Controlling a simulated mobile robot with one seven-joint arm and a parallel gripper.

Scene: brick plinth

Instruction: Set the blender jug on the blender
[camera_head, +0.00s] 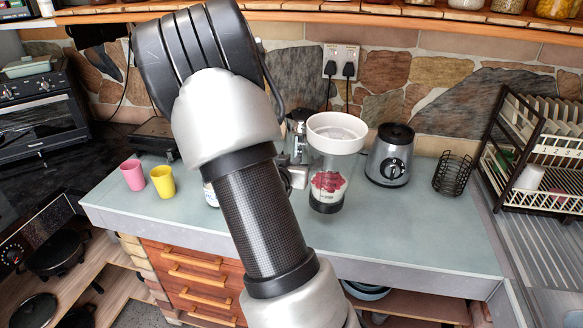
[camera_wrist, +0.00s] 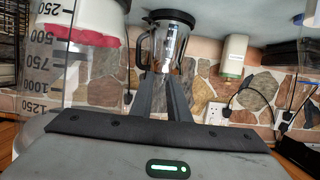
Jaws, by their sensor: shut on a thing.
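The blender jug (camera_head: 322,163) is clear, with a wide white rim and a black bottom collar. It stands roughly upright left of the blender (camera_head: 389,160), which is silver with a black top and a front knob. White and red show in or through the jug. In the wrist view the jug (camera_wrist: 105,75) fills the left side, close up, with volume marks. My gripper (camera_wrist: 165,82) is shut beside its wall; the exact grip point is unclear. In the head view my arm mostly hides the gripper. I cannot tell whether the jug touches the counter.
A wire basket (camera_head: 454,174) and dish rack (camera_head: 537,150) stand right of the blender. Pink (camera_head: 133,175) and yellow (camera_head: 163,182) cups stand at left. A handled glass vessel (camera_wrist: 172,45) is behind my fingers. The counter front (camera_head: 410,235) is clear.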

